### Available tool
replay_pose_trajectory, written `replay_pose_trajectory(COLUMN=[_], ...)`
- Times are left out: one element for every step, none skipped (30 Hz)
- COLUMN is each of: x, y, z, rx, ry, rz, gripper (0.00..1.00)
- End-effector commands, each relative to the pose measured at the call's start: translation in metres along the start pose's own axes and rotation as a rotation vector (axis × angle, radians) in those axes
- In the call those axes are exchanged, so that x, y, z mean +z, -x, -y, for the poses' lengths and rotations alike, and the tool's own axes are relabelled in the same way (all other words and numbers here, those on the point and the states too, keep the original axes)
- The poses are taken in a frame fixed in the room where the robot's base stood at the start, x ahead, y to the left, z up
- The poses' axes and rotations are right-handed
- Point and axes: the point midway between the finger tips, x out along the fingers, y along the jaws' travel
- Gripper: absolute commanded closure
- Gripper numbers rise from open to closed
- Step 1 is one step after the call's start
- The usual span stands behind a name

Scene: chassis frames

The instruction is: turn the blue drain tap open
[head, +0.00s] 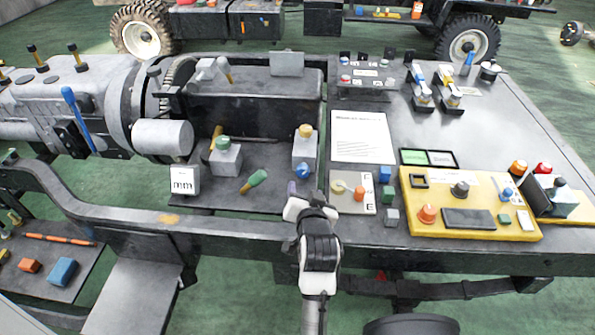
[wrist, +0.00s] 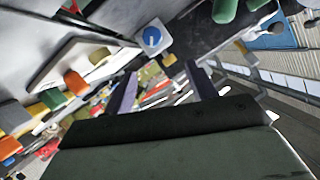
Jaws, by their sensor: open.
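The blue drain tap (head: 301,171) is a small round blue knob at the front of a grey block with a yellow cap, on the dark tray in the head view. In the wrist view, a blue round tap (wrist: 152,37) with a pale mark sits on a grey block, ahead of and between my two fingers. My gripper (head: 303,192) is just in front of the tap in the head view. In the wrist view my gripper (wrist: 160,72) is open and empty, with its fingers apart and short of the tap.
A green-capped block (head: 225,158) and a green-handled tool (head: 254,181) lie left of the tap. The chassis rail (head: 240,229) runs along the front.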

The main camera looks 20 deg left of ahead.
Motion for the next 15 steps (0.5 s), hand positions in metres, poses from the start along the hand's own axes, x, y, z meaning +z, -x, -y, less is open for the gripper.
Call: replay_pose_trajectory(x=[0.002, 0.004, 0.005, 0.005, 0.006, 0.006, 0.005, 0.005, 0.005, 0.005, 0.005, 0.005, 0.005, 0.005, 0.005], y=[0.001, 0.001, 0.0, -0.002, -0.004, -0.008, -0.011, -0.016, -0.023, -0.028, -0.034, -0.043, -0.049, -0.055, -0.064], z=[-0.005, -0.007, -0.009, -0.01, -0.01, -0.01, -0.01, -0.01, -0.009, -0.009, -0.01, -0.01, -0.01, -0.01, -0.01], rx=[0.018, 0.025, 0.031, 0.034, 0.035, 0.035, 0.034, 0.034, 0.033, 0.033, 0.033, 0.032, 0.032, 0.032, 0.032], ry=[0.002, 0.003, 0.004, 0.004, 0.004, 0.005, 0.005, 0.005, 0.005, 0.005, 0.005, 0.006, 0.006, 0.006, 0.006], rz=[0.013, 0.02, 0.025, 0.027, 0.028, 0.028, 0.028, 0.027, 0.027, 0.028, 0.027, 0.027, 0.027, 0.027, 0.027], gripper=[0.43, 0.43, 0.43, 0.43, 0.43, 0.43, 0.43, 0.43, 0.43, 0.43, 0.43, 0.43, 0.43, 0.43, 0.43])
